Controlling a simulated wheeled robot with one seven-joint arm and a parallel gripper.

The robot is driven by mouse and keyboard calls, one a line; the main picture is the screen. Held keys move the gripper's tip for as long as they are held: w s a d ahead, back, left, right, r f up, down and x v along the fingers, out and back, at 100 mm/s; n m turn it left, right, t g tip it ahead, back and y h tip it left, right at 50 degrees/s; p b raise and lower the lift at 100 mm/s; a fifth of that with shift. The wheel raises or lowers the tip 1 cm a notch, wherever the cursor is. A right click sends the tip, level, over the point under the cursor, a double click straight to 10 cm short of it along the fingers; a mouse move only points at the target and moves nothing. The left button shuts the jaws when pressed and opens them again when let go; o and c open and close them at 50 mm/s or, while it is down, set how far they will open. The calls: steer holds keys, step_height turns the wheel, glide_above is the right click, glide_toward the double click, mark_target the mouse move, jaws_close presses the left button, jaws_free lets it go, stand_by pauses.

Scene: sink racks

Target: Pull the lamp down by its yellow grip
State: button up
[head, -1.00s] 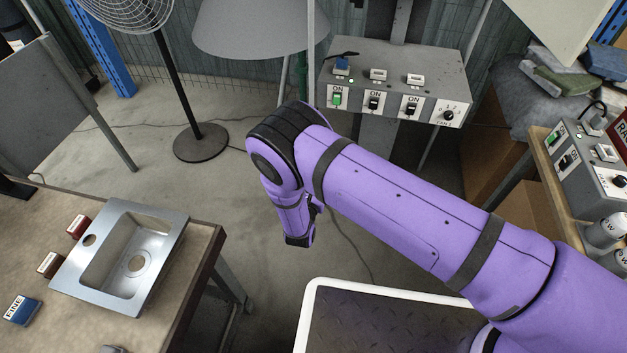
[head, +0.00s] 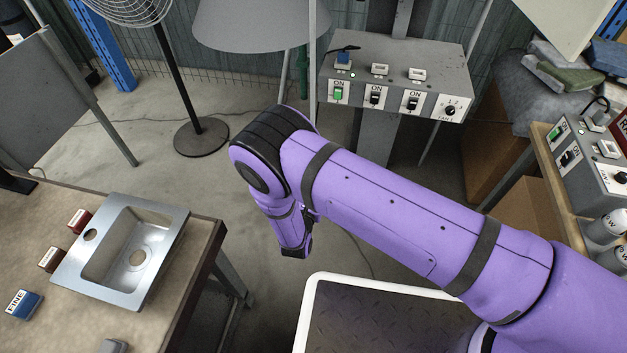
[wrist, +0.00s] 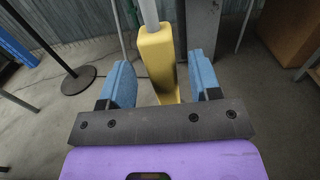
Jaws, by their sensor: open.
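The yellow grip (wrist: 158,62) is a long block on the lower end of a pale rod (wrist: 149,12) in the wrist view. My gripper (wrist: 162,80) is open, with one blue finger on each side of the grip. Gaps show between the grip and both fingers, so it is not clamped. In the head view a thin pale rod (head: 312,55) runs down behind my purple arm, and the yellow grip is hidden there. A grey cone-shaped shade (head: 258,25) hangs at the top, left of the rod. My fingers are not clear in the head view.
A grey switch box (head: 395,85) stands behind my arm. A fan stands on a black base (head: 201,137) at the left. A bench (head: 205,250) with a steel sink (head: 122,250) is at lower left. A second switch panel (head: 590,160) is at right. Floor between is open.

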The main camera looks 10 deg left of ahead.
steer(key=s, duration=0.6)
steer(key=shift+a, duration=0.1)
stand_by(0.4)
